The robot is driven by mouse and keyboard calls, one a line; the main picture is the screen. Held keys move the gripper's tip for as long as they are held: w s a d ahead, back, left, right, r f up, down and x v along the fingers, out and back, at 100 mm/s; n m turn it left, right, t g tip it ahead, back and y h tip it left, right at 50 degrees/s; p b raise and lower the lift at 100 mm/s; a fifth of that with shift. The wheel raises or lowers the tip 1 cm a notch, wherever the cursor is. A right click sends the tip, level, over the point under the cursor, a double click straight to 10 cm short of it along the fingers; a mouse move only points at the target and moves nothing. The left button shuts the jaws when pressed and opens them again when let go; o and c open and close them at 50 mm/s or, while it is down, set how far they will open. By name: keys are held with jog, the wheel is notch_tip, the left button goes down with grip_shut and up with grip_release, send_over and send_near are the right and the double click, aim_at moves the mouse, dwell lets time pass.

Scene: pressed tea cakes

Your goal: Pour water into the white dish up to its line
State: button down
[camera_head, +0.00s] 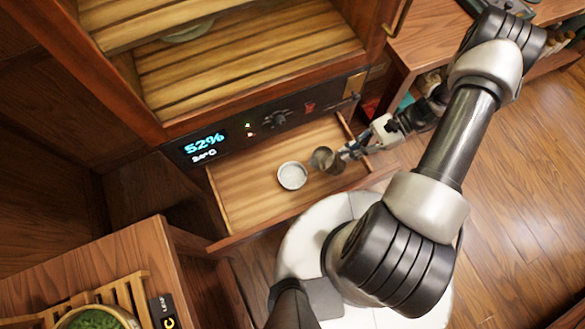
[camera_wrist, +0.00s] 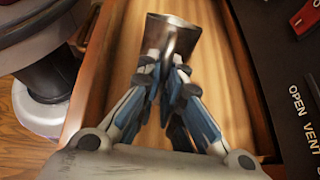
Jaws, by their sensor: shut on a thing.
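The white dish (camera_head: 292,176) is a small round bowl in the open wooden drawer (camera_head: 245,200). Its line and water level are too small to make out. A metal jug (camera_head: 322,160) is just right of the dish, its rim close to the dish's edge. My gripper (camera_head: 349,152) is on the jug's right side. In the wrist view, my gripper (camera_wrist: 166,68) is shut on the jug's handle, with the jug (camera_wrist: 178,32) beyond the fingertips. The dish is not visible in that view. I cannot tell how far the jug is tilted or whether water flows.
The drawer is under a wooden cabinet with slatted shelves (camera_head: 240,70). The panel's display (camera_head: 204,147) reads 52% and 24°C. A wooden table (camera_head: 120,262) with a green-filled bowl (camera_head: 95,318) stands at lower left. A counter (camera_head: 425,40) is at upper right.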

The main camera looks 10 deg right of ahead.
aim_at(335, 153)
jog(key=a+h, duration=0.1)
jog(key=a+r+h, duration=0.1)
jog(key=shift+s+a+r+h, duration=0.15)
jog(key=shift+a+r+h, duration=0.05)
jog(key=shift+h, duration=0.1)
jog(key=shift+a+r+t+h, duration=0.25)
jog(key=shift+a+t+h, duration=0.2)
jog(key=shift+h, duration=0.45)
jog(key=shift+a+r+h+p, duration=0.25)
jog(key=shift+a+h+p, duration=0.05)
jog(key=shift+h+p, duration=0.4)
jog(key=shift+s+a+r+h+p, duration=0.1)
jog(key=shift+a+r+h+p, duration=0.25)
jog(key=shift+h+p, duration=0.15)
jog(key=shift+a+r+h+p, duration=0.3)
jog(key=shift+a+h+p, duration=0.1)
jog(key=shift+h+p, duration=0.15)
jog(key=shift+a+r+t+h+p, duration=0.2)
jog(key=shift+r+t+h+p, duration=0.05)
jog(key=shift+p, duration=0.15)
jog(key=shift+s+a+r+h+p, duration=0.1)
jog(key=shift+a+r+h+p, duration=0.15)
jog(key=shift+a, duration=0.3)
jog(key=shift+s+a+r+h+p, duration=0.15)
jog(key=shift+a+h+p, duration=0.1)
jog(key=shift+a, duration=0.25)
